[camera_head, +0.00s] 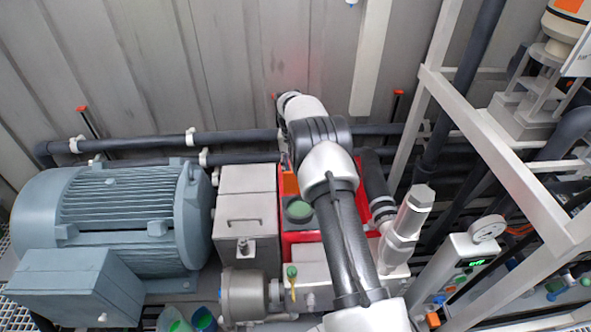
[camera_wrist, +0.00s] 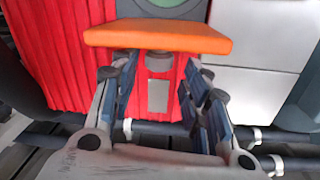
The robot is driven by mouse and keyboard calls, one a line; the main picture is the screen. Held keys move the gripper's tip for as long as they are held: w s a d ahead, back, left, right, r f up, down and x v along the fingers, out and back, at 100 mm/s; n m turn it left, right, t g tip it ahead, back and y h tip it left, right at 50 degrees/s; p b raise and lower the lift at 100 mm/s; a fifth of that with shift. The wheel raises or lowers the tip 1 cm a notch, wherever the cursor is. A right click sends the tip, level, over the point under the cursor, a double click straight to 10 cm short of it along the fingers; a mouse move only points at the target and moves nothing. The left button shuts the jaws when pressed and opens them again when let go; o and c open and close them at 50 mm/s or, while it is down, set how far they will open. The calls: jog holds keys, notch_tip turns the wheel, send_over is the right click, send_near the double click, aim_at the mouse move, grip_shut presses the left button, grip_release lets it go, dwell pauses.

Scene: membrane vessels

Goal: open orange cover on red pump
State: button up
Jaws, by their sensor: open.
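The orange cover (camera_wrist: 158,36) is a flat slab across the top of the wrist view, on the front of the red pump (camera_wrist: 65,55). In the head view a strip of the orange cover (camera_head: 290,181) shows on the red pump (camera_head: 302,239), left of my arm. A round green part (camera_head: 299,210) lies beside it; it also shows behind the cover in the wrist view (camera_wrist: 165,3). My gripper (camera_wrist: 158,75) is open and empty, its fingers reaching toward the cover's edge from either side. Whether they touch it cannot be told. In the head view my arm hides the fingers.
A large blue-grey motor (camera_head: 120,220) stands left of the pump, with grey metal boxes (camera_head: 247,215) between. Dark pipes (camera_head: 235,138) run behind along the wall.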

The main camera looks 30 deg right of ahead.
notch_tip(320, 180, up, 11)
jog(key=shift+w+a, duration=0.25)
jog(key=shift+a, duration=0.15)
dwell(0.4)
